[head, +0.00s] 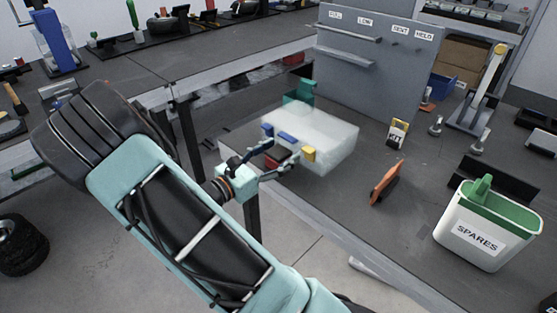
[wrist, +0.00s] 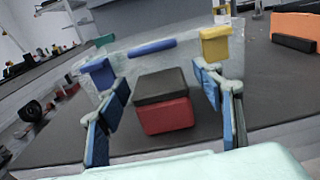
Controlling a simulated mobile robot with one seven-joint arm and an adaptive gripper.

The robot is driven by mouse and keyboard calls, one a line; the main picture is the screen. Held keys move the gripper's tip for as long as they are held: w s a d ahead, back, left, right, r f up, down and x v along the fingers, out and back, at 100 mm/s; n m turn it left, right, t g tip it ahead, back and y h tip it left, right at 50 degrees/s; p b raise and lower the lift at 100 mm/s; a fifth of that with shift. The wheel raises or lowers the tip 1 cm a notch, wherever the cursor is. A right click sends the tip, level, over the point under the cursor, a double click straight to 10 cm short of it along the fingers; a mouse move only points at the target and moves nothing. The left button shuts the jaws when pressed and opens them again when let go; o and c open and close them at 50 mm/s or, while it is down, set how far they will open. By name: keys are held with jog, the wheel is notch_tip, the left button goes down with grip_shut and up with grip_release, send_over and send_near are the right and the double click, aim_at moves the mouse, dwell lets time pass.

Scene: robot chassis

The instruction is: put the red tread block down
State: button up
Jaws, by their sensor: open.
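The red tread block (wrist: 167,116), with a dark upper layer, rests on the dark grey bench top between my open fingers in the wrist view. A gap shows on each side of it. My gripper (wrist: 164,92) has blue pads and is apart from the block. In the head view my gripper (head: 279,151) reaches the near side of a translucent white box (head: 335,140). The block (head: 277,153) shows there only in part, behind the fingers.
The box carries a blue bar (head: 288,137), a blue piece (head: 267,130) and a yellow piece (head: 308,154) close to my fingers. A grey panel (head: 375,65) stands behind. An orange part (head: 386,182) and a SPARES bin (head: 485,233) are to the right, with bare bench between.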

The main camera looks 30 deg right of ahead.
aim_at(274, 154)
jog(key=c, duration=1.5)
jog(key=shift+o, duration=0.2)
jog(key=shift+a+r, duration=0.1)
jog(key=shift+r, duration=0.05)
jog(key=shift+s+a+r, duration=0.1)
jog(key=shift+a+r, duration=0.05)
jog(key=shift+r, duration=0.05)
jog(key=r+p, duration=0.1)
jog(key=r, duration=0.1)
jog(key=r+p, duration=0.1)
jog(key=r, duration=0.1)
jog(key=a+r, duration=0.1)
jog(key=r, duration=0.1)
jog(key=shift+s+a+r+p, duration=0.1)
jog(key=shift+s+r+p, duration=0.05)
jog(key=shift+r+p, duration=0.2)
jog(key=p+v, duration=0.2)
jog(key=v, duration=1.5)
jog(key=w+d+r+n+t+y+p, duration=0.1)
jog(key=w+r+t+p, duration=0.1)
jog(key=r+p, duration=0.4)
jog(key=w+d+r+n+t+y+p, duration=0.1)
jog(key=r+p, duration=0.6)
jog(key=p, duration=0.9)
jog(key=shift+w+d+r+n+t+y, duration=0.3)
jog(key=shift+w+n+t+y, duration=0.1)
jog(key=shift+w+n+t, duration=0.45)
